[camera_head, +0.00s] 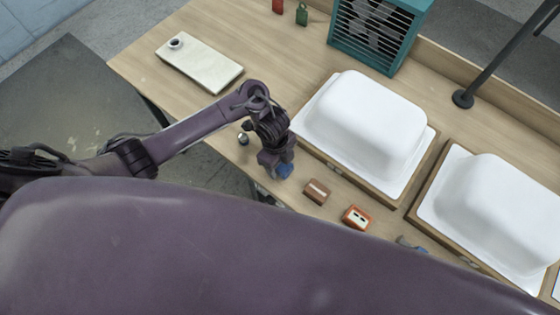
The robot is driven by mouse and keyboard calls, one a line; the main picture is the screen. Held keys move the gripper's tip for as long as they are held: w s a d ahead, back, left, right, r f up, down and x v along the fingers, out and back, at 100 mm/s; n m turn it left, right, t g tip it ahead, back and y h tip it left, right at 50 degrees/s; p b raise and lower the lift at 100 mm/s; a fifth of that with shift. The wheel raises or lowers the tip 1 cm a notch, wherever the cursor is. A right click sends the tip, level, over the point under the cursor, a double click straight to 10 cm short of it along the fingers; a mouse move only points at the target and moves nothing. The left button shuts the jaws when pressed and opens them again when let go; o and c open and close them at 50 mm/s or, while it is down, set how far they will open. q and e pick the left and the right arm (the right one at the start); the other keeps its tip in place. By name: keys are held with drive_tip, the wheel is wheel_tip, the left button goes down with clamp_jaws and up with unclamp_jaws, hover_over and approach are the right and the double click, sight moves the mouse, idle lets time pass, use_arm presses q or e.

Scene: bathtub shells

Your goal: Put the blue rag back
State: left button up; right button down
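The blue rag (285,171) shows as a small blue patch at the fingertips of my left gripper (275,165), near the front edge of the wooden table. The gripper points down at the rag and hides part of it. I cannot tell whether the fingers are closed on it or only around or against it. My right gripper is not in view.
Two white tub shells (365,118) (500,205) sit on wooden-edged trays. A brown block (316,191) and an orange item (357,217) lie near the front edge. A teal heater-like box (375,35) stands behind. A cream slab (200,65) lies left, with bare tabletop around it.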

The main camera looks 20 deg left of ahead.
use_arm(q)
drive_tip(key=shift+o, duration=0.5)
drive_tip(key=shift+r, duration=0.1)
drive_tip(key=shift+r, duration=0.3)
wheel_tip(320, 180, up, 12)
drive_tip(key=a+p, duration=0.1)
drive_tip(key=p, duration=0.4)
drive_tip(key=shift+w+a+f+p, duration=0.2)
drive_tip(key=shift+w+f+p, duration=0.05)
drive_tip(key=shift+p, duration=0.05)
drive_tip(key=shift+s+f, duration=0.1)
